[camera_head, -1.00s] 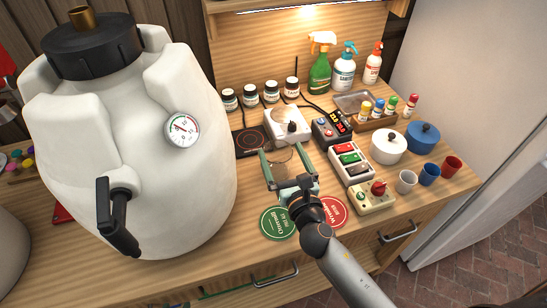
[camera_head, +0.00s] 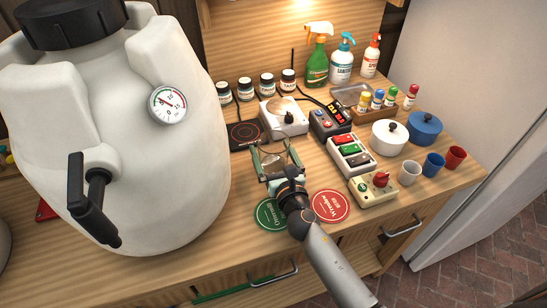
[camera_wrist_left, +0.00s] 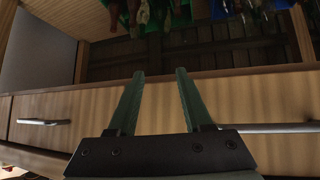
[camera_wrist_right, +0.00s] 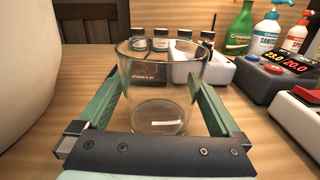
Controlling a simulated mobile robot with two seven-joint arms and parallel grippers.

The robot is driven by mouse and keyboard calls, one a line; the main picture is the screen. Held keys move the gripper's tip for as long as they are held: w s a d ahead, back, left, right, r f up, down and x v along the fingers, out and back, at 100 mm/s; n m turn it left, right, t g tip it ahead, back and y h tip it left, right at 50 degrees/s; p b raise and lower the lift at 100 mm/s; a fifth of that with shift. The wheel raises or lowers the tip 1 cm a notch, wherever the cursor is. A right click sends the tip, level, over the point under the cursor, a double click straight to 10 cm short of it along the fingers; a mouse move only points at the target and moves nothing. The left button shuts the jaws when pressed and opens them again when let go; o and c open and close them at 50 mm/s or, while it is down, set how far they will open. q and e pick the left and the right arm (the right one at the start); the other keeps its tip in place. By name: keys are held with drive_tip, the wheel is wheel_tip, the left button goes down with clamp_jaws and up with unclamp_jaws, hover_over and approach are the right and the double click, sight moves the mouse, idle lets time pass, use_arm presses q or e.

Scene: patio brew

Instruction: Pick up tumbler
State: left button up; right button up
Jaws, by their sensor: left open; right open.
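The tumbler (camera_wrist_right: 158,95) is a clear glass standing upright on the wooden counter. In the right wrist view it stands between the two open fingers of my right gripper (camera_wrist_right: 160,105), with a gap visible near the fingertips. In the head view the tumbler (camera_head: 273,163) shows faintly between the fingers of my right gripper (camera_head: 273,160), partly hidden by them. My left gripper (camera_wrist_left: 158,85) is open and empty in the left wrist view, in front of a wooden drawer front. It is not visible in the head view.
A large white vessel (camera_head: 120,140) stands left of my right gripper. A dark hot plate (camera_head: 247,134) and a white device (camera_head: 284,117) are behind it. A green coaster (camera_head: 268,214) and a red coaster (camera_head: 330,206) lie near the front edge. A switch box (camera_head: 351,156) is to the right.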

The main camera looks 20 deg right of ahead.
drive_tip(key=shift+w, duration=0.95)
drive_tip(key=c, duration=1.3)
